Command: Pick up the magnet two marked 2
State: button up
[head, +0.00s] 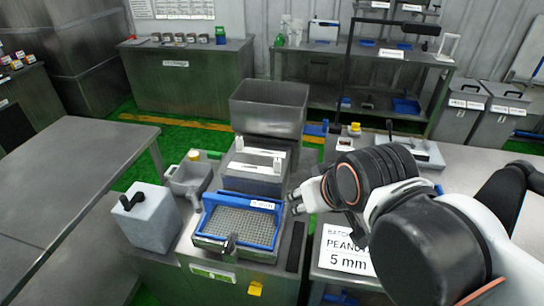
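Light bar-shaped parts with upright end pieces (257,151) sit on top of the grey housing behind the blue-framed mesh tray (240,223). They may be the magnets, but no mark 2 can be read on them, so I cannot tell which is magnet two. My gripper (297,201) hangs just right of the tray and housing, its fingers pointing left towards them. The fingers are small and partly hidden by the wrist, so their opening is unclear. No object shows between them.
A deep steel hopper (270,107) stands behind the housing. A grey box with a black handle (147,215) and a small grey container (189,178) are on the left. A batch sign (346,249) lies at the right below my arm. A bare steel table (70,165) is far left.

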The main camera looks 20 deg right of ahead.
aim_at(253, 151)
jog(key=i+j+z, duration=0.1)
jog(key=z, duration=0.25)
jog(key=j+z, duration=0.85)
jog(key=j, duration=0.95)
jog(key=k+j+z, duration=0.2)
jog(key=j, duration=1)
jog(key=i, duration=0.1)
